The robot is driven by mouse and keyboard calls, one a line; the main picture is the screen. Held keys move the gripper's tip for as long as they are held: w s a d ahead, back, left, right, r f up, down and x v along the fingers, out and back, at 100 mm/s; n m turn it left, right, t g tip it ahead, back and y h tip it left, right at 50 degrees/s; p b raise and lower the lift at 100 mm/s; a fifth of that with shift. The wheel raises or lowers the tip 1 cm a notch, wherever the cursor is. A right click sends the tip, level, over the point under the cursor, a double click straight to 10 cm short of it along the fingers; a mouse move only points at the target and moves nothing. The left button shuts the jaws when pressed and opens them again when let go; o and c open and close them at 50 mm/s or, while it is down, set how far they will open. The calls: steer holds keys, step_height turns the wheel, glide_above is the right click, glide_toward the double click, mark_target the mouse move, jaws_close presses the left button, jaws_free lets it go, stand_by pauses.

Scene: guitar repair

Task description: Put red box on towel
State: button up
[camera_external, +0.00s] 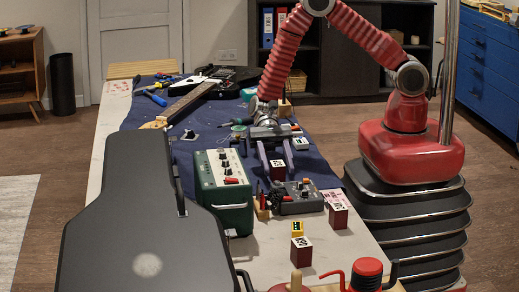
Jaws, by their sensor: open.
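A dark red box (277,173) with a white marked top stands between the fingers of my gripper (277,168). The gripper points down and its fingers are open on either side of this box; contact cannot be told. The box appears to be on or just above the blue towel (325,172), near its front part. A second red box (301,257) with a white marked top stands on the bare front of the table.
A green amplifier-like box (224,190) stands left of the gripper, and a grey pedal device (297,198) stands in front. A small yellow box (297,229) is nearby. A black guitar case (140,220) fills the left foreground. A guitar (190,100) and tools lie farther back.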

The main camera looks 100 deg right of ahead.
steer(key=v, duration=0.8)
steer(key=shift+d, duration=0.2)
steer(key=shift+s+a+r, duration=0.1)
steer(key=shift+s+r, duration=0.05)
steer(key=shift+r, duration=0.3)
steer(key=s+d+r+n+t+h, duration=0.2)
steer(key=s+d+r+n+h, duration=0.2)
steer(key=s+r+n, duration=0.5)
steer(key=s+d+r+n+t+h, duration=0.3)
steer(key=s+r+n+h, duration=0.6)
steer(key=r, duration=0.6)
steer(key=shift+s+d+t, duration=0.3)
steer(key=shift+s+d, duration=0.25)
steer(key=shift+s, duration=0.3)
